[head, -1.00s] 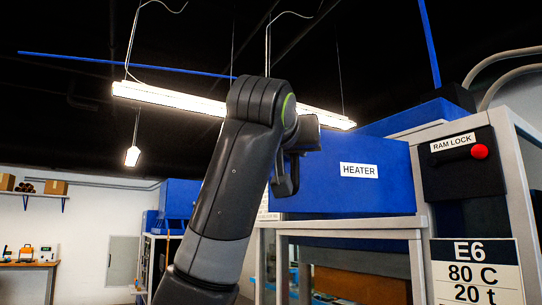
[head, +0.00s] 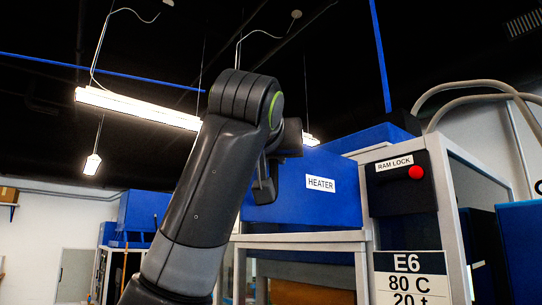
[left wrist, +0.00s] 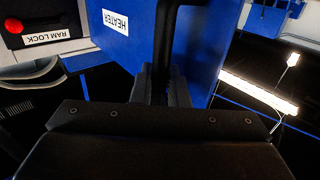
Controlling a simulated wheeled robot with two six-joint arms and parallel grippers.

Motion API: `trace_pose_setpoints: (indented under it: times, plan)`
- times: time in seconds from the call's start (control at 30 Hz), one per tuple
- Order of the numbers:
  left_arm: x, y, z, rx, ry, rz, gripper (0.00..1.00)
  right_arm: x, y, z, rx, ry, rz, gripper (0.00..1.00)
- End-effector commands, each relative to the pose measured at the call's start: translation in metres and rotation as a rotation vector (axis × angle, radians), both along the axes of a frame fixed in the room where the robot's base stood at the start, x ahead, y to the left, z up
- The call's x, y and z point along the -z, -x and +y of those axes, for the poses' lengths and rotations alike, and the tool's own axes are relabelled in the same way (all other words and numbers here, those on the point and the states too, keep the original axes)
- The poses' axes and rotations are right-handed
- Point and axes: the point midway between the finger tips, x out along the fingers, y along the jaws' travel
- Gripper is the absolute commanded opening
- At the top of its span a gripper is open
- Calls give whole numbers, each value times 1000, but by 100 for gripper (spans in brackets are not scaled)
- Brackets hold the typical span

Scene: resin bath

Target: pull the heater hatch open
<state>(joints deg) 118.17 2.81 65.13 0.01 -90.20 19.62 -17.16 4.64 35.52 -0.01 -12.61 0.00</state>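The blue heater hatch (head: 290,200) bears a white HEATER label and sits at the middle right in the head view. In the left wrist view the hatch (left wrist: 195,50) appears upside down, with a dark bar handle (left wrist: 165,45) in front of it. My left gripper (head: 265,188) is at the hatch's left part. In the left wrist view its fingers (left wrist: 162,88) lie close on both sides of the handle and look shut on it. My forearm and wrist hide part of the hatch. I cannot tell whether the hatch stands ajar. My right gripper is not in view.
Right of the hatch is a black RAM LOCK panel (head: 400,183) with a red button. Below it hangs the E6 sign (head: 410,278). A grey frame (head: 300,237) runs under the hatch. Ceiling lamps (head: 140,108) hang at the upper left.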

Motion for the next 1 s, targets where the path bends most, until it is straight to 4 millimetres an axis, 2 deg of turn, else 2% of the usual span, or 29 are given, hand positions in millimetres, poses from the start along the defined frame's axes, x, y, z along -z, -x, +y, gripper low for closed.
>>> trace_pose_setpoints:
  times: [0.03, 0.13, 0.4, 0.53, 0.67, 1.0]
  plan:
    - [-2, 1, -1, 2, 0, -5, 19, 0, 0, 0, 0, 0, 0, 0]
    - [-1, 1, 0, 1, 0, -4, 32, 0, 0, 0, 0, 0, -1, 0]
    - [0, 1, 0, 0, 0, -2, 32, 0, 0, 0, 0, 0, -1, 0]
    - [1, 9, 2, 1, 1, -5, 32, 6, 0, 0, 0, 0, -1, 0]
    - [3, 30, 6, 1, 1, -6, 32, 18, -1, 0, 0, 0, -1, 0]
    - [3, 113, 20, 1, 1, -8, 32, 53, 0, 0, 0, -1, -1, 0]
